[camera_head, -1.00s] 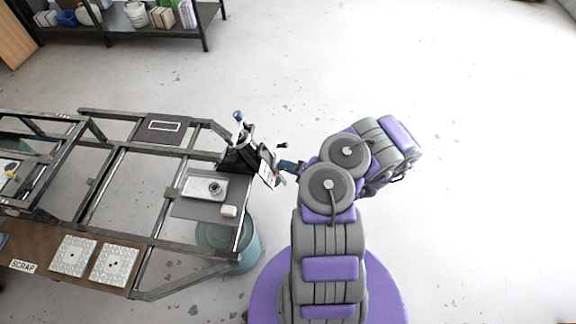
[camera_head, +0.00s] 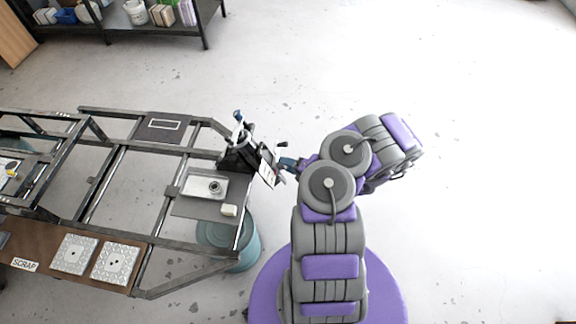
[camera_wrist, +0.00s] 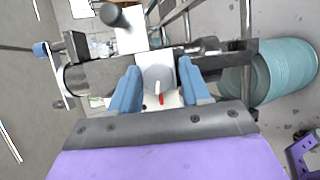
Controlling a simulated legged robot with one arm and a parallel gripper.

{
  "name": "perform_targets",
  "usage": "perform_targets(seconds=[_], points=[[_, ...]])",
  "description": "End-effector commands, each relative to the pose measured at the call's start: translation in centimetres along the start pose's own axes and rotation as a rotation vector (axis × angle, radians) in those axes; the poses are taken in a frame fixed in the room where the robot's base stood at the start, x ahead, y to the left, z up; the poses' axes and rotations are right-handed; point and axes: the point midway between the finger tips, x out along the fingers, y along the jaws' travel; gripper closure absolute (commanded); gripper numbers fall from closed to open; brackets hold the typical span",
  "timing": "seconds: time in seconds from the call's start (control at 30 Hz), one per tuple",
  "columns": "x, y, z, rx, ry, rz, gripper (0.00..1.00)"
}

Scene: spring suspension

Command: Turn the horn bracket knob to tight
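The knob (camera_wrist: 158,77) is a round grey disc with a white pointer line, on a white plate, in the middle of the wrist view. A small red mark (camera_wrist: 161,99) shows at the near end of the pointer. My gripper's two blue fingers (camera_wrist: 160,72) stand one on each side of the knob, very close to its edges. I cannot tell whether they press on it. In the head view my gripper (camera_head: 286,164) is at the white label plate (camera_head: 267,173) of the black bracket (camera_head: 238,155); the knob is hidden there.
The bracket sits at the right end of a dark metal frame (camera_head: 150,220). A grey tray (camera_head: 206,186) and a small whitish block (camera_head: 229,210) lie near it. A teal drum (camera_head: 246,250) stands below. Black levers stick out beside the bracket. The floor right of my arm is clear.

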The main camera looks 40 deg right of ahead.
Motion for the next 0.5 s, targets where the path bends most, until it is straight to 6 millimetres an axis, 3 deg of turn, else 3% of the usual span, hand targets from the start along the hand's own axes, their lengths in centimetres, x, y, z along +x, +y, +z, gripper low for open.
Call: perform_targets(seconds=[0.13,0.5], points=[[0.02,0.04,-0.09,0.0,0.002,0.001,0.39],[-0.63,0.24,-0.25,-0.002,0.002,0.002,0.39]])
